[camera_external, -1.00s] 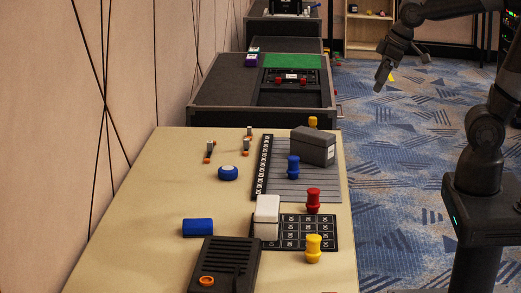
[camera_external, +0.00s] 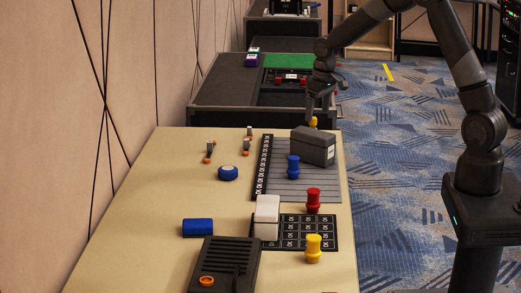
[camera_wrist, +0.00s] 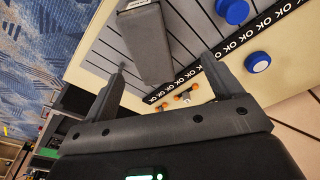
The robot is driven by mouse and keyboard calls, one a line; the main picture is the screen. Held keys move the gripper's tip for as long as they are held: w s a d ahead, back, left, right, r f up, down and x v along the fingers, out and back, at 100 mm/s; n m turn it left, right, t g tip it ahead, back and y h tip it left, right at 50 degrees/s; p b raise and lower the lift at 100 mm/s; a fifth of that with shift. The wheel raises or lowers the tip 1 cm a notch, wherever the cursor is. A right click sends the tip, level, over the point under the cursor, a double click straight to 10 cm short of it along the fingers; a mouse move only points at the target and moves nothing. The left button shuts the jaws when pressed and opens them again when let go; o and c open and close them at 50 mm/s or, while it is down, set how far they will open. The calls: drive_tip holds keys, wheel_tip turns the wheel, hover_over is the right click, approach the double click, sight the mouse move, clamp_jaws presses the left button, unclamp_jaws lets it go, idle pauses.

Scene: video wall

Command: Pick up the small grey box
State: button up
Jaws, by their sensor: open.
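The small grey box (camera_external: 313,148) sits on the striped grey mat (camera_external: 285,187) at the far right of the beige table. In the wrist view my gripper (camera_wrist: 165,66) is open and empty. There the grey box (camera_wrist: 148,45) lies past the fingertips, between their lines.
A blue spool-shaped piece (camera_external: 293,167) stands close in front of the box. A red piece (camera_external: 313,201) and white blocks (camera_external: 267,208) stand nearer.

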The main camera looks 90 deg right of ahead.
sight(312, 144)
drive_tip(key=d+f, duration=0.2)
drive_tip(key=f, duration=0.1)
drive_tip(key=shift+d, duration=0.4)
drive_tip(key=f, duration=0.3)
drive_tip(key=w+f, duration=0.1)
drive_tip(key=f, duration=0.6)
drive_tip(key=shift+w+d+f, duration=0.25)
drive_tip(key=shift+d, duration=0.05)
drive_tip(key=shift+c, duration=0.5)
drive_tip(key=c, duration=1.3)
drive_tip(key=shift+r, duration=0.1)
